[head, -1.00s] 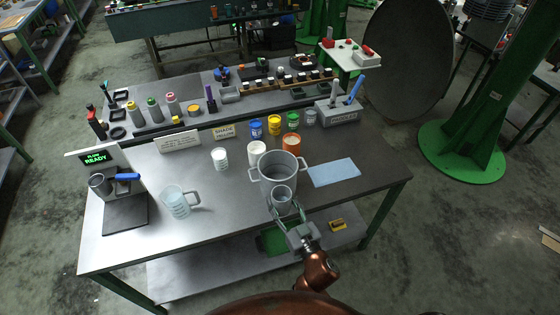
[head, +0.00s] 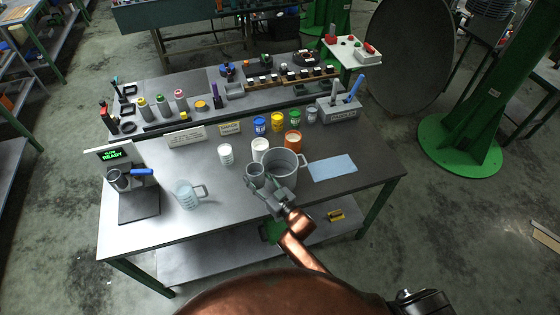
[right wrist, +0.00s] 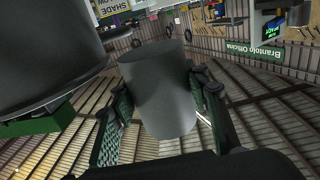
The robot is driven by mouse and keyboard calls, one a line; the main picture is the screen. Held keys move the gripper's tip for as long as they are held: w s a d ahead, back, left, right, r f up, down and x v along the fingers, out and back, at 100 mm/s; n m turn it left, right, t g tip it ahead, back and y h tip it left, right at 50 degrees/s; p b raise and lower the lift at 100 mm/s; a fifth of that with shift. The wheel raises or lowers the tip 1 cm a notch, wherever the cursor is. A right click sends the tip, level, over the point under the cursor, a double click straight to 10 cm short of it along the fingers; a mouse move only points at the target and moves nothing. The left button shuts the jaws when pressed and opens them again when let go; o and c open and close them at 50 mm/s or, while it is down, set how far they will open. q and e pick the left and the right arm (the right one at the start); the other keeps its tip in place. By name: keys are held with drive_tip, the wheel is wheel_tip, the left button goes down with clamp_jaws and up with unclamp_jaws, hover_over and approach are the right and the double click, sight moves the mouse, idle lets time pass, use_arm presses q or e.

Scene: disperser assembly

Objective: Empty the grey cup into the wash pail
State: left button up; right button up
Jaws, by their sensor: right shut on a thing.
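The grey cup (head: 255,173) is in my right gripper (head: 267,190), which is shut on it, at the left front side of the wash pail. It looks about upright, with its mouth up; its contents cannot be made out. The wash pail (head: 290,176) is a wide grey pot with side handles, standing on the bench. In the head view the cup overlaps the pail's left edge and appears beside it, not over its opening. In the right wrist view the cup (right wrist: 160,95) sits between the fingers, and the pail (right wrist: 45,55) looms at left. My left gripper is not in view.
A white cup (head: 260,146) and an orange tin (head: 292,140) stand close behind the pail. A blue cloth (head: 332,168) lies to its right. A clear jug (head: 187,195), a white cup (head: 225,154) and a display stand (head: 138,205) are to the left.

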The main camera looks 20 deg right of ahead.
drive_tip(key=shift+r, duration=0.15)
drive_tip(key=shift+w+d+r+m+p, duration=0.1)
drive_tip(key=shift+d+r+m+p, duration=0.1)
drive_tip(key=shift+m+p, duration=0.2)
drive_tip(key=shift+w+d+r+m+p, duration=0.25)
drive_tip(key=shift+d+m+p, duration=0.1)
drive_tip(key=shift+m, duration=0.35)
drive_tip(key=shift+w+d+r+m+p, duration=0.1)
drive_tip(key=shift+d+r+m+p, duration=0.2)
drive_tip(key=shift+m, duration=0.4)
drive_tip(key=shift+w+d+r+m+g, duration=0.2)
drive_tip(key=shift+d+m, duration=0.15)
drive_tip(key=shift+m, duration=0.4)
drive_tip(key=shift+w+d+r+m+g, duration=0.1)
drive_tip(key=shift+w+d+m+g, duration=0.15)
drive_tip(key=shift+m, duration=0.45)
drive_tip(key=shift+w+d+r+m+g, duration=0.2)
drive_tip(key=shift+d+m, duration=0.2)
drive_tip(key=shift+m, duration=0.35)
drive_tip(key=shift+f+m, duration=0.15)
drive_tip(key=shift+m, duration=0.15)
drive_tip(key=shift+r+m, duration=0.4)
drive_tip(key=shift+m, duration=0.4)
drive_tip(key=shift+f+m+g+y+b, duration=0.25)
drive_tip(key=shift+f+m+y+b, duration=0.05)
drive_tip(key=shift+m, duration=0.4)
drive_tip(key=shift+d+r+m, duration=0.1)
drive_tip(key=shift+r+m, duration=0.35)
drive_tip(key=shift+m, duration=0.35)
